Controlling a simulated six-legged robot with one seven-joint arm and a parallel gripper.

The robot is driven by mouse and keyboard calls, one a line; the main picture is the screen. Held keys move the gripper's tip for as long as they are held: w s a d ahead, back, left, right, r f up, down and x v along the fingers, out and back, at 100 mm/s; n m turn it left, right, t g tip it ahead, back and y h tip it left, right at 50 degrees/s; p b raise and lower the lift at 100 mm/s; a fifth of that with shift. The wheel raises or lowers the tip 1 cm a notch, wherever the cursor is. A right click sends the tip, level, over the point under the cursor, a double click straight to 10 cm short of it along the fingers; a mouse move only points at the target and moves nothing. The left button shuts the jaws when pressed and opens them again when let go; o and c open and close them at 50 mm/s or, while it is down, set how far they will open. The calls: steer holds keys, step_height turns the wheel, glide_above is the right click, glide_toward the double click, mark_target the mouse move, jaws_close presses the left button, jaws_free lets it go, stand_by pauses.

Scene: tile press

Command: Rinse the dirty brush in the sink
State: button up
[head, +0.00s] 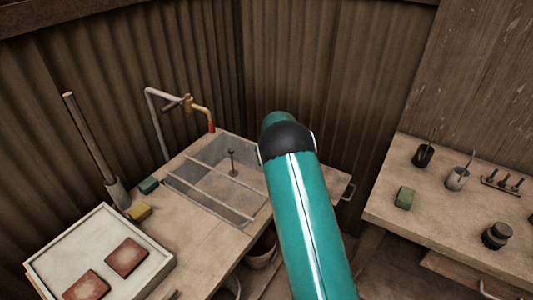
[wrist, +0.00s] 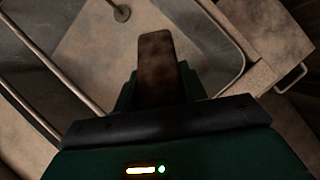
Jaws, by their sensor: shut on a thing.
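The sink (head: 200,207) is a grey metal basin set in the wooden counter, crossed by thin bars. A brass tap (head: 195,105) on a bent pipe stands behind it, with an orange-red spout end. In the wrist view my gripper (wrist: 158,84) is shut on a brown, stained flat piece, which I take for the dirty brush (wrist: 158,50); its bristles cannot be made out. It shows above the basin (wrist: 222,42), near the right wall; its height is unclear. In the head view my teal arm hides the gripper and brush.
A pale tray (head: 52,262) with two red tiles (head: 127,257) lies left of the sink. Green (head: 149,185) and yellow (head: 138,211) blocks sit near an upright rod (head: 92,140). The right bench (head: 440,220) holds cups, a rack and a dark jar (head: 495,235).

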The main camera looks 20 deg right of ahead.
steer(key=shift+s+d+f, duration=0.1)
steer(key=shift+d+f, duration=0.05)
steer(key=shift+f, duration=4.4)
steer(key=shift+s+d+f, duration=0.1)
steer(key=shift+d+f, duration=0.05)
steer(key=shift+f, duration=4.35)
steer(key=shift+r, duration=0.1)
steer(key=shift+w+r, duration=0.15)
steer(key=shift+r, duration=0.4)
steer(key=shift+w+a+r, duration=0.1)
steer(key=shift+a+r, duration=0.1)
steer(key=shift+r, duration=5.1)
steer(key=shift+w+a+r, duration=0.1)
steer(key=shift+a+r, duration=0.05)
steer(key=shift+r, duration=5.1)
